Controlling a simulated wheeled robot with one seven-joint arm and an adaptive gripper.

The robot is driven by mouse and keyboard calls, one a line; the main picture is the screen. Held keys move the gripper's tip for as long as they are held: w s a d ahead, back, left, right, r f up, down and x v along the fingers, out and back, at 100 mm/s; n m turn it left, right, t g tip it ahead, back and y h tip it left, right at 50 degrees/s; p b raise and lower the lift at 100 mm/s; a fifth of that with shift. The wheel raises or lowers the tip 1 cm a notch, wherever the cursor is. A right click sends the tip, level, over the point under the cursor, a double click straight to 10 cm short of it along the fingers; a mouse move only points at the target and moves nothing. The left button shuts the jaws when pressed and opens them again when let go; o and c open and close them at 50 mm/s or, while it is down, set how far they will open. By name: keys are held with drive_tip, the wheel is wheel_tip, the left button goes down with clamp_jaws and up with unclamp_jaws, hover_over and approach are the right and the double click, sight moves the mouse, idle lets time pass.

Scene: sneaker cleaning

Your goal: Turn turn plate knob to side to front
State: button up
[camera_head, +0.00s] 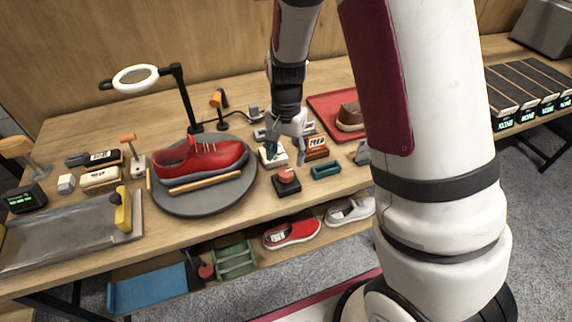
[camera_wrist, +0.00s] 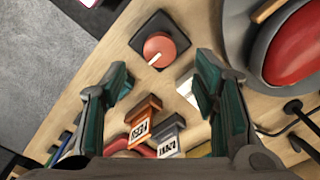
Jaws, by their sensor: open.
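The red round knob (camera_head: 286,174) sits on a dark square base beside the turntable. In the wrist view the knob (camera_wrist: 159,49) shows from above, with a white pointer line toward the lower left of its face. The grey round turn plate (camera_head: 200,207) carries a red sneaker (camera_head: 203,157), its toe toward the right. Part of the plate (camera_wrist: 238,30) is at the upper right of the wrist view. My gripper (camera_head: 284,150) is open and empty, behind the knob in the head view. In the wrist view its fingers (camera_wrist: 165,85) are apart, with the knob beyond their tips.
Labelled blocks (camera_wrist: 145,121) stand below the fingers in the wrist view. A ring lamp (camera_head: 135,78) stands behind the plate. A red tray (camera_head: 328,103) holds a brown shoe.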

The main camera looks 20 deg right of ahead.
drive_tip(key=shift+r, duration=2.7)
wheel_tip(320, 180, up, 14)
drive_tip(key=n+t, duration=0.2)
drive_tip(key=n, duration=0.2)
hover_over(286, 171)
drive_tip(key=s, duration=0.8)
drive_tip(key=s+r+n+t, duration=0.3)
drive_tip(key=s+r+n, duration=0.2)
drive_tip(key=s, duration=0.8)
drive_tip(key=shift+r, duration=1.05)
drive_tip(key=shift+s+d, duration=0.1)
